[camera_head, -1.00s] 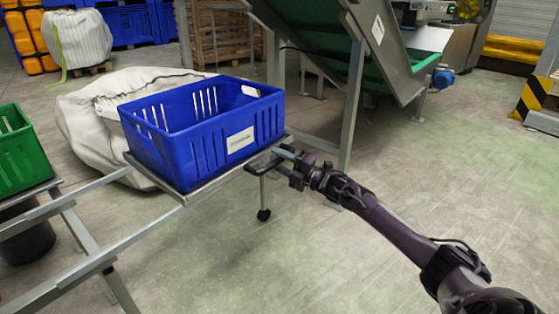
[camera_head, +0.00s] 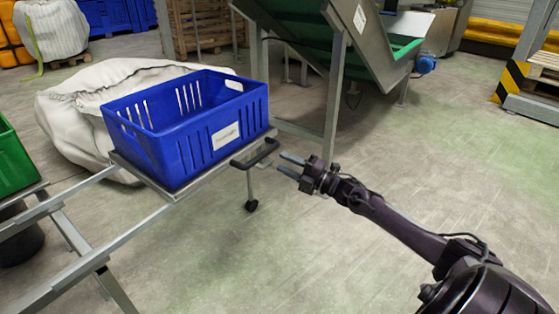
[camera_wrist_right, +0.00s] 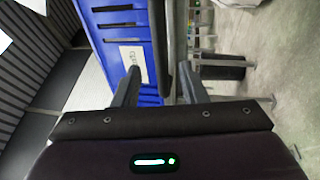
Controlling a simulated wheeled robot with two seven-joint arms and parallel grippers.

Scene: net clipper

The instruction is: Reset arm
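My right gripper (camera_head: 290,166) is in the middle of the head view, with its arm coming in from the lower right. Its two fingers point left toward a dark handle (camera_head: 256,153) on the metal cart, with a gap between. In the right wrist view the gripper (camera_wrist_right: 160,85) is open and empty; its fingers stand well apart. The handle (camera_wrist_right: 168,90) shows beyond and between them. A blue crate (camera_head: 190,132) with a white label sits on the cart's end, and it also shows in the right wrist view (camera_wrist_right: 105,22). My left gripper is not in view.
The metal cart frame (camera_head: 60,270) runs along the lower left and carries a green crate (camera_head: 12,165). A large white sack (camera_head: 65,120) lies behind the blue crate. A green conveyor (camera_head: 365,40) stands at the back.

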